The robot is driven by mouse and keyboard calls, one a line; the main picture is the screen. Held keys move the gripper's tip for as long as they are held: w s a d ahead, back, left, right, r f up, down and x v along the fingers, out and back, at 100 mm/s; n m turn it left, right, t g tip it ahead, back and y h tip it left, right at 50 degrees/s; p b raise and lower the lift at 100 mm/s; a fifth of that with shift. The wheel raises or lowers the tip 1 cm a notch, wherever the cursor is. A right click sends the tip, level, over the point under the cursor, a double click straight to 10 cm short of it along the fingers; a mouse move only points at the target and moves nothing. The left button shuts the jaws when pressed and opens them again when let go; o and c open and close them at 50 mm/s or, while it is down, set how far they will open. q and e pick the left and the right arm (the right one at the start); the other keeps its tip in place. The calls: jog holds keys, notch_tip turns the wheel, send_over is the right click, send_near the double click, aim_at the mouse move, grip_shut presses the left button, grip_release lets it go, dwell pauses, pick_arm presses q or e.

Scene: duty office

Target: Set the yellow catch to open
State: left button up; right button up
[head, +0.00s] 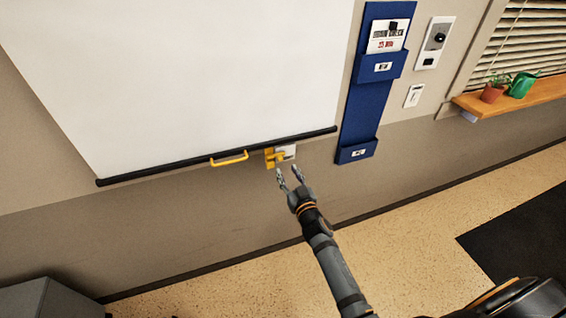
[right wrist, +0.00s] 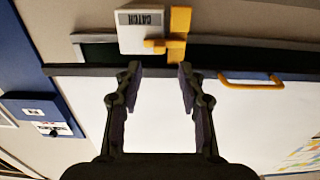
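The yellow catch (head: 272,158) sits on the wall just under the black bottom bar of a white pull-down screen. My right gripper (head: 289,175) is open and empty, just in front of and below the catch. In the right wrist view its two fingers (right wrist: 158,75) stand apart, with the catch beyond their tips. No open or shut marking can be read. My left gripper is not in view.
A yellow handle (head: 230,159) hangs on the screen's black bar (head: 160,172), left of the catch. A blue wall holder (head: 361,120) with papers is to the right. A wooden sill (head: 530,95) bears a plant pot and a green watering can. A grey cabinet (head: 50,300) stands at lower left.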

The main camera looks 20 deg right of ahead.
aim_at(281, 160)
jog(key=w, duration=0.5)
jog(key=shift+f+b, duration=0.2)
jog(key=shift+b, duration=0.2)
jog(key=shift+w+a+r, duration=0.1)
jog(key=shift+w+r, duration=0.05)
jog(key=shift+w, duration=0.35)
jog(key=shift+c, duration=0.2)
grip_shut()
